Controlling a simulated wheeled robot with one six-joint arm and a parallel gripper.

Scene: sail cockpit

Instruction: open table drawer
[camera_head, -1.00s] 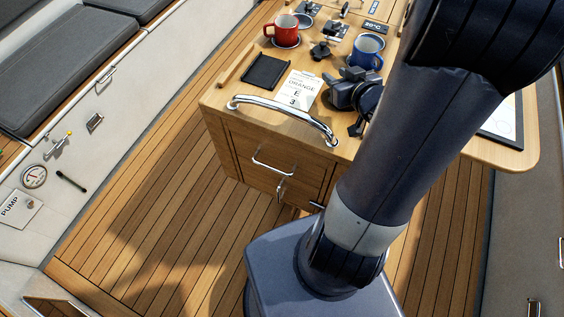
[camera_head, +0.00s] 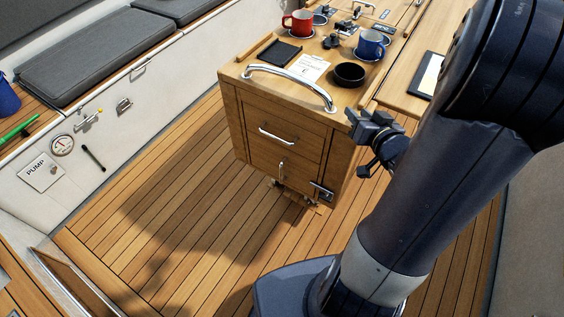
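The wooden table (camera_head: 350,158) stands in the middle of the cockpit. Its near end has a drawer (camera_head: 262,120) with a silver bar handle (camera_head: 277,134). The drawer front looks flush, so the drawer appears closed. Below it is a second panel (camera_head: 262,158) with a small upright handle (camera_head: 281,170). My gripper (camera_head: 357,145) is dark and small in the view, by the table's right near corner, to the right of the drawer and apart from its handle. Its fingers are too small and dark to tell whether they are open or shut.
A chrome rail (camera_head: 292,82) curves along the table's near edge above the drawer. A dark latch (camera_head: 322,191) sits low at the right. A red mug (camera_head: 298,22), a blue mug (camera_head: 371,45) and a black bowl (camera_head: 349,74) stand on top. Wooden floor (camera_head: 190,200) before the drawer is clear.

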